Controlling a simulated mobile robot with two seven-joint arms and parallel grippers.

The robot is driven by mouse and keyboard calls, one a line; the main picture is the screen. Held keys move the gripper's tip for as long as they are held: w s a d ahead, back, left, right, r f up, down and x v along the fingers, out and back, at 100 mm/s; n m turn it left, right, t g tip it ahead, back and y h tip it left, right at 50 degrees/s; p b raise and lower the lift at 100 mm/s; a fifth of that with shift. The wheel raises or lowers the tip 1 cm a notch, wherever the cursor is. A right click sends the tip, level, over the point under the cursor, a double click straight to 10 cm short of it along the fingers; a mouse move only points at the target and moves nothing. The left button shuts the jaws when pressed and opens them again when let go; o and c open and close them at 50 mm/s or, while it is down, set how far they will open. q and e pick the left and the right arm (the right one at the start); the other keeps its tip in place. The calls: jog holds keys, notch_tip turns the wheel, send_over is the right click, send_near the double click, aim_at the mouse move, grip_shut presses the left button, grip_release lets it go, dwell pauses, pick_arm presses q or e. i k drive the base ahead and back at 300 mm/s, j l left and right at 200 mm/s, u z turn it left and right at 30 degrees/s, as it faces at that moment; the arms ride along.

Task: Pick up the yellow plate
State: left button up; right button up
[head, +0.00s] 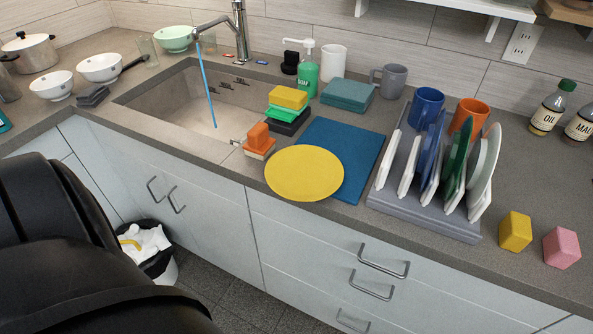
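The yellow plate (304,173) lies flat, partly over the blue mat (350,140) and partly over the grey counter, close to the counter's front edge. No gripper touches it. Black parts of my own body fill the lower left of the head view. Neither of my grippers can be seen.
A dish rack (425,218) with several plates and cups stands right of the yellow plate. Yellow (515,231) and pink (562,246) blocks sit far right.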

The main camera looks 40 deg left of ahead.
aim_at(303, 172)
jog(key=i+l+u, duration=0.1)
jog(key=l+u, duration=0.15)
jog(key=u, duration=0.25)
jog(key=l+u, duration=0.25)
jog(key=u, duration=0.2)
jog(key=l+u, duration=0.3)
jog(key=u, duration=0.2)
